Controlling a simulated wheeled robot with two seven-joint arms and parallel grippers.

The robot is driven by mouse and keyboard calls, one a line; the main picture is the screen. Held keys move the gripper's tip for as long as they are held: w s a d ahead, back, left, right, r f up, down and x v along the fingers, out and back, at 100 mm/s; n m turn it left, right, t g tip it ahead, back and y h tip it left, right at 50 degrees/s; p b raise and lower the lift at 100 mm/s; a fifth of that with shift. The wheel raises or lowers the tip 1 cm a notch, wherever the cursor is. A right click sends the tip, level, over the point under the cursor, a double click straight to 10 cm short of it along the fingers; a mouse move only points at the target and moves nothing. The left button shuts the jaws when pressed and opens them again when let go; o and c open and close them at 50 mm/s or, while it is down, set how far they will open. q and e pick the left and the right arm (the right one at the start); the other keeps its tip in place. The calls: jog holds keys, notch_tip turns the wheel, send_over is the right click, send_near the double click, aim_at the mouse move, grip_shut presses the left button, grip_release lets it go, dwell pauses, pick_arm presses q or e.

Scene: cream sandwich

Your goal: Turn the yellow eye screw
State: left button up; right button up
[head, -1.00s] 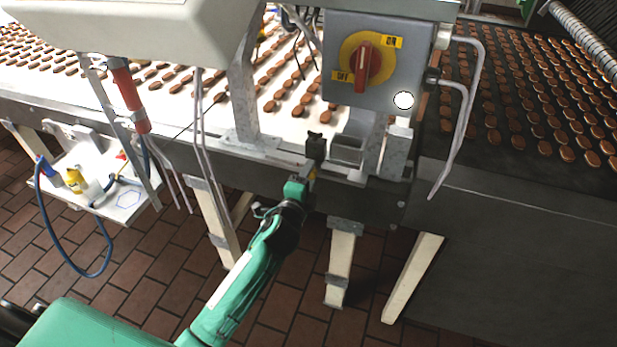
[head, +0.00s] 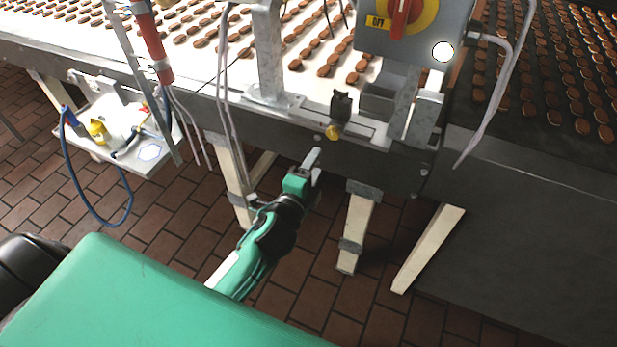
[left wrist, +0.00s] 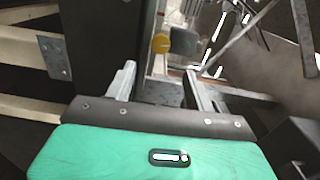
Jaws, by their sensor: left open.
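The yellow eye screw (head: 332,133) shows as a small yellow knob on the dark front rail of the conveyor, just below a black block (head: 341,106). It also shows in the left wrist view (left wrist: 160,43), ahead of the fingers and between their lines. My left gripper (head: 316,166) is open and empty, a little below and in front of the screw, apart from it. Its two fingers (left wrist: 158,82) stand spread in the left wrist view. My right gripper is in neither view.
A grey switch box (head: 437,25) with a red handle hangs above the rail, right of the screw. Metal posts and cables (head: 228,100) stand to the left. A white shelf (head: 110,150) with a blue hose is further left. Biscuits lie on the belts behind.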

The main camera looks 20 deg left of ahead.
pick_arm(q)
jog(key=s, duration=0.2)
jog(key=shift+s, duration=0.4)
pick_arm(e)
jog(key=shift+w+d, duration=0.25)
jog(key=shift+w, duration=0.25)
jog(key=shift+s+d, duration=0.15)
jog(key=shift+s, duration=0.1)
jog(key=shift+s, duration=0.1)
